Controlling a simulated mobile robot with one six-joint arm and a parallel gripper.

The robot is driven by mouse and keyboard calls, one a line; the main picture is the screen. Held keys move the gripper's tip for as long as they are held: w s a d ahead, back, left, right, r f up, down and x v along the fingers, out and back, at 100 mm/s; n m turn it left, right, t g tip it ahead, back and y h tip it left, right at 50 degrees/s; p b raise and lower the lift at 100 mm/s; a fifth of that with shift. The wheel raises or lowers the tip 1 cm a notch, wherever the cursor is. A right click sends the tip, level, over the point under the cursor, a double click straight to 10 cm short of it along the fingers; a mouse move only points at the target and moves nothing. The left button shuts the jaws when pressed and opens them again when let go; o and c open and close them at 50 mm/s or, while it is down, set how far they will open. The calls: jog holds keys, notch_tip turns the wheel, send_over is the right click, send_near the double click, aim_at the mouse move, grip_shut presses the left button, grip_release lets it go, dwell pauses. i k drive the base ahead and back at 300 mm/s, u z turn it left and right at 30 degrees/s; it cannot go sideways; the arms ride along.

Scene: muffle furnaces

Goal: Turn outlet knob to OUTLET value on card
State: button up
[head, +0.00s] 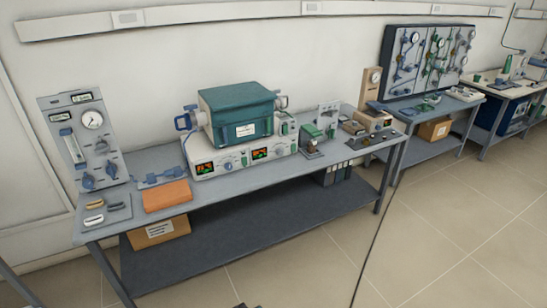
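A grey upright panel (82,140) stands at the left end of the near bench. It carries a round dial gauge (93,120), a tall flow tube (72,146) and a small dark knob (102,147). Two blue knobs sit low on it, a left one (88,182) and a right one (111,169). Small labels show at its top, too small to read, so I cannot tell which knob is the outlet. A pale upright card (329,112) stands right of the furnace; its print is unreadable, and I cannot tell whether it is the task's card. My gripper is not clearly visible.
The grey bench (220,188) holds a teal-topped furnace (238,112) on a white control unit (230,158), an orange block (167,196) and a small tray (106,210). A gauge board (428,55) stands farther right.

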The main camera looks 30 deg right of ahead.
aim_at(279, 152)
jog(key=z, duration=0.15)
jog(key=i, duration=0.95)
jog(key=u, duration=0.1)
